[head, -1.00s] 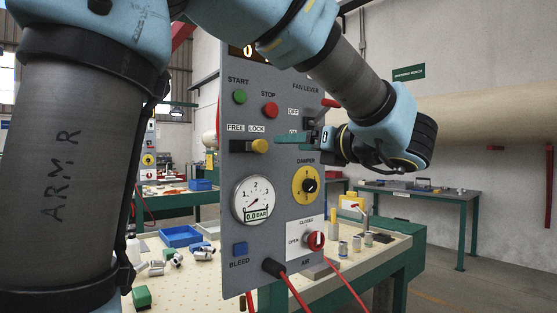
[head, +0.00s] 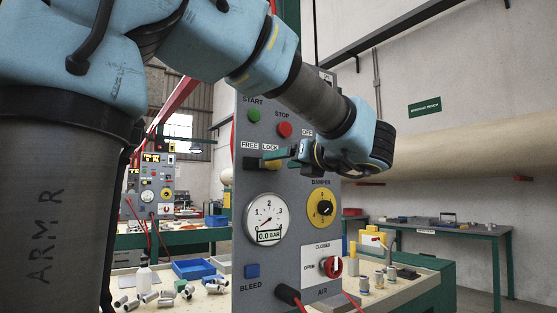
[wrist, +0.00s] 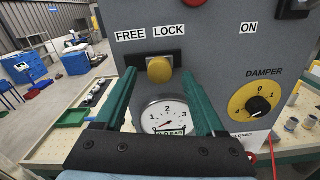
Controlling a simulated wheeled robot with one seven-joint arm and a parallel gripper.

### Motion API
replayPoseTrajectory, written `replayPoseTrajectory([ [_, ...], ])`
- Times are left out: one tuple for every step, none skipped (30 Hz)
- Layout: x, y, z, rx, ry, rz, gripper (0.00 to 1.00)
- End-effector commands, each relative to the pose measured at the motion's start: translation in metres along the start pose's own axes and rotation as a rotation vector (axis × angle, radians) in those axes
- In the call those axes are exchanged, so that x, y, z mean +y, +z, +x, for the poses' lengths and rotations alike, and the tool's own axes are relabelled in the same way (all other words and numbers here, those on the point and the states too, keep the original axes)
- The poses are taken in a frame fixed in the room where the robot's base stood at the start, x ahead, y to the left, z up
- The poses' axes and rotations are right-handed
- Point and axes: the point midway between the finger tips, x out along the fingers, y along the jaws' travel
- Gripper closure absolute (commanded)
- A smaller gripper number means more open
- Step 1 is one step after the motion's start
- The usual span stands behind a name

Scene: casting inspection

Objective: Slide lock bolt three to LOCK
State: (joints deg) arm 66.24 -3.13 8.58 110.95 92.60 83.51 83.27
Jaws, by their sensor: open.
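The lock bolt's yellow knob (wrist: 159,70) sits in a dark slot plate (wrist: 134,61) on the grey panel (wrist: 215,70). White FREE and LOCK labels are above it, FREE left and LOCK right. The knob sits toward the right part of the plate, under LOCK. In the head view the knob (head: 272,164) is partly hidden by my fingers. My gripper (head: 268,157) is open in front of the panel, its green fingers pointing at the bolt. In the wrist view the fingers stand on either side of the knob, with gaps; contact is not visible. No bolt number is readable.
Below the bolt is a pressure gauge (head: 265,219) reading 0.0 BAR. The yellow damper dial (head: 321,209) and red air valve knob (head: 332,266) are to its right, start and stop buttons above. A similar panel (head: 151,187) stands behind left. A workbench (head: 405,285) is below.

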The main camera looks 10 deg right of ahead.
Motion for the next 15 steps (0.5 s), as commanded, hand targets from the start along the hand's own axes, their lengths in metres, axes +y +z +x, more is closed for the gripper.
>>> replayPoseTrajectory([
  [0.001, 0.001, 0.007, 0.0, 0.002, 0.001, 0.28],
  [0.0, 0.001, 0.011, 0.0, 0.002, 0.0, 0.28],
  [0.0, 0.001, 0.015, 0.001, 0.002, 0.0, 0.28],
  [0.0, 0.001, 0.018, 0.001, 0.002, 0.0, 0.28],
  [0.0, 0.0, 0.02, 0.001, 0.001, -0.001, 0.28],
  [0.0, 0.0, 0.022, 0.001, 0.0, -0.001, 0.28],
  [0.0, 0.0, 0.023, 0.0, 0.0, -0.001, 0.28],
  [0.0, 0.0, 0.024, 0.0, 0.0, -0.001, 0.28],
  [0.0, 0.0, 0.025, 0.0, 0.0, -0.001, 0.28],
  [0.0, 0.0, 0.025, 0.0, 0.0, -0.001, 0.28],
  [0.0, 0.0, 0.025, 0.0, 0.0, -0.001, 0.28],
  [0.0, 0.0, 0.025, 0.0, 0.0, -0.001, 0.28],
  [0.0, 0.0, 0.025, 0.0, 0.0, -0.001, 0.28],
  [0.0, 0.0, 0.025, 0.0, 0.0, -0.001, 0.28],
  [0.0, 0.0, 0.025, 0.0, 0.0, -0.001, 0.28],
])
